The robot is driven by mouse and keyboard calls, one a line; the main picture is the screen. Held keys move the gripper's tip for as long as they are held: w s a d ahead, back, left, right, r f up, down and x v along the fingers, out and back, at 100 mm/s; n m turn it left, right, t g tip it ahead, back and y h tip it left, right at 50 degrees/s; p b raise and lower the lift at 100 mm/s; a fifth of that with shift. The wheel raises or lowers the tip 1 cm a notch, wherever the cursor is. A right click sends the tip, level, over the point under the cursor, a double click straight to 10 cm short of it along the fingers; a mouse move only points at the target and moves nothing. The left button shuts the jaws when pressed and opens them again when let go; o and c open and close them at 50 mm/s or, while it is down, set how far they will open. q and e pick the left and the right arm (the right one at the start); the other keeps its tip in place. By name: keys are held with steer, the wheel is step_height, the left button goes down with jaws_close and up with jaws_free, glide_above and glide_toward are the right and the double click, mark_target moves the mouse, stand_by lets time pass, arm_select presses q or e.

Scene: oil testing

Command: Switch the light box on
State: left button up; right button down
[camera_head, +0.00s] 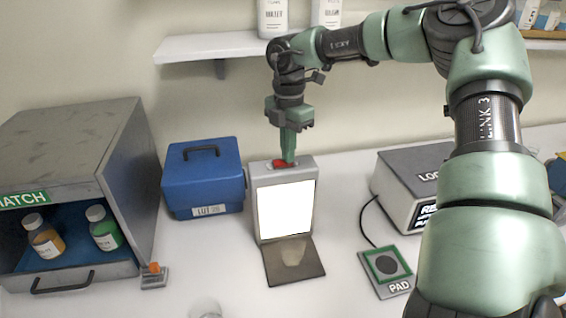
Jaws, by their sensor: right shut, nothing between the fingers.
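The light box (254,200) stands upright near the middle of the white table. Its front panel (286,209) shows bright white. A red switch (279,164) sits on its top face. My right gripper (289,160) points straight down with shut, empty fingers. Its tips are at the red switch and hide part of it; they look in contact, but I cannot tell how firmly it is pressed. A dark plate (305,270) lies at the foot of the light box. My left gripper is not in view.
A blue case (205,185) stands left of the light box. A grey hatch box (125,180) with two bottles is at far left. A grey logger box (400,195) and a green-edged pad (386,264) are at right. A clear glass (206,308) is at the front edge.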

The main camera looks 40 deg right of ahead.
steer(key=shift+s+f, duration=0.1)
steer(key=shift+f, duration=0.05)
steer(key=shift+r+p, duration=0.35)
steer(key=shift+r, duration=0.45)
steer(key=shift+r+p, duration=1.2)
steer(key=shift+r, duration=1.55)
